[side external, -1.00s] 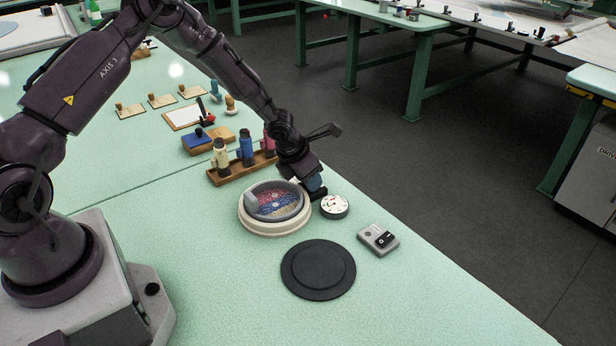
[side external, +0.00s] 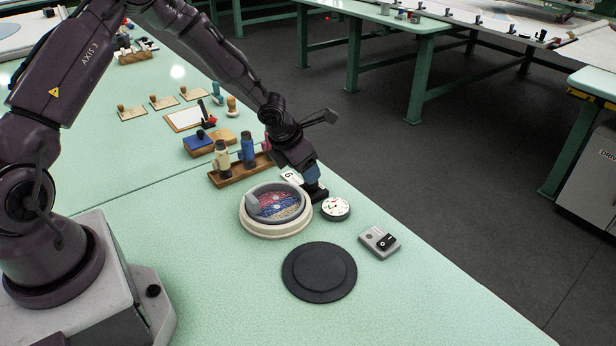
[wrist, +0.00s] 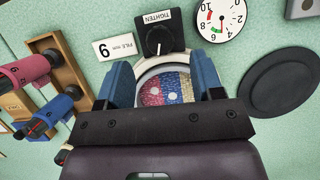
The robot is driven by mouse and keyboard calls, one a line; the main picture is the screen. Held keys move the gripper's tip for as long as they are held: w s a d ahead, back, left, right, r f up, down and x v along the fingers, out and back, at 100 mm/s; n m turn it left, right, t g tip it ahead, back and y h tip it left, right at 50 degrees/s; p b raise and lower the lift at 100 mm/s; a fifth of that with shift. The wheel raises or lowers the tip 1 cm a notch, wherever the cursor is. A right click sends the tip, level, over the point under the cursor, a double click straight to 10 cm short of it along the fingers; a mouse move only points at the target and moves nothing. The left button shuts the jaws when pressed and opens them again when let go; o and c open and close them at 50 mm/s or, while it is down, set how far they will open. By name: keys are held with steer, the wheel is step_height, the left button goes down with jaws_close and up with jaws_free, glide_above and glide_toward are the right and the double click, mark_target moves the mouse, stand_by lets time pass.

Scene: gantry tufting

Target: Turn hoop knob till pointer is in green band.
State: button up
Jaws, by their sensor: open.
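The hoop (side external: 262,229) is a cream ring holding a red, blue and yellow tufted patch; it also shows in the wrist view (wrist: 150,69). The black knob (wrist: 158,37), labelled TIGHTEN, sits at the hoop's edge. In the side view it is mostly hidden below my gripper (side external: 314,184). My gripper, with blue fingers, is open and empty; the knob lies ahead of the gap between its fingertips (wrist: 162,75) in the wrist view. The round white gauge (wrist: 231,16) beside the knob has small red and green marks.
A "6" pile tile (wrist: 117,46) lies near the knob. A black disc (side external: 319,271) and a grey switch box (side external: 378,241) lie towards the table edge. A wooden rack (side external: 225,176) of bottles stands behind the hoop. Green tabletop is clear in front.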

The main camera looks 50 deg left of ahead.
steer(key=v, duration=0.8)
